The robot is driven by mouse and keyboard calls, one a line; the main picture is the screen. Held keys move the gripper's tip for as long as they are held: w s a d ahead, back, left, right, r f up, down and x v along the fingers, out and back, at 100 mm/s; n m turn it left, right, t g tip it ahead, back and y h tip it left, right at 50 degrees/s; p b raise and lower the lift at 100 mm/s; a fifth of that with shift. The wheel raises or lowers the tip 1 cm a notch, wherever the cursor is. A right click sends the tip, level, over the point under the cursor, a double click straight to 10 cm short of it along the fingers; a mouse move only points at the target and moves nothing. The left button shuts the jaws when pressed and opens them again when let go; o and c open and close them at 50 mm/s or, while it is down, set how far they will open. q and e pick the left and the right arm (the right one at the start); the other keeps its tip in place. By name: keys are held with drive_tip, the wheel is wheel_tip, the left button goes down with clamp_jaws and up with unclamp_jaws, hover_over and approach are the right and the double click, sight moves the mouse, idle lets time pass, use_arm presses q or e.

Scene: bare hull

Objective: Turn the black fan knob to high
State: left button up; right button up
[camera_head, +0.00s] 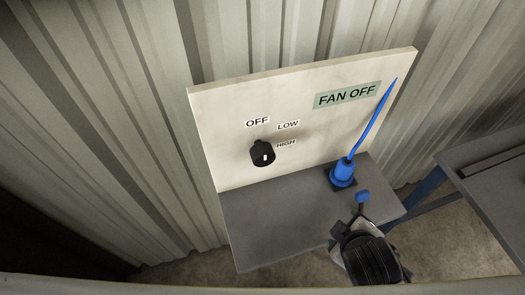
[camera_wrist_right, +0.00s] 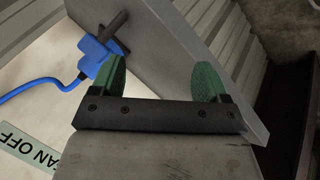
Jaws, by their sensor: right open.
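The black fan knob (camera_head: 262,153) sticks out of a pale upright panel (camera_head: 225,115), with a small white mark on its face. Printed labels OFF, LOW and HIGH stand above it and to its right. A green sign (camera_head: 346,95) on the panel reads FAN OFF. My right gripper (camera_head: 350,222) is over the shelf's front right part, well right of and below the knob, not touching it. In the right wrist view my right gripper (camera_wrist_right: 160,78) has its green-padded fingers wide apart, with nothing between them. The knob is outside that view. My left gripper is not in view.
A blue plug (camera_head: 343,172) with a blue cable stands at the panel's right, close to my right gripper. A grey shelf (camera_head: 270,220) juts out below the knob; its left part is clear. Another grey table (camera_head: 495,175) is at the right. Corrugated walls surround the panel.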

drive_tip(key=w+a+r+n+t, duration=0.4)
drive_tip(key=a+r+n+t, duration=0.15)
drive_tip(key=n, duration=0.55)
drive_tip(key=n+t+y, duration=0.4)
drive_tip(key=n+y, duration=0.2)
drive_tip(key=n, duration=1)
approach(264, 162)
drive_tip(key=w, duration=0.1)
drive_tip(key=shift+t, duration=0.25)
drive_tip(key=x, duration=1)
drive_tip(key=shift+w+a+f, duration=0.2)
drive_tip(key=shift+w, duration=0.05)
drive_tip(key=c, duration=0.9)
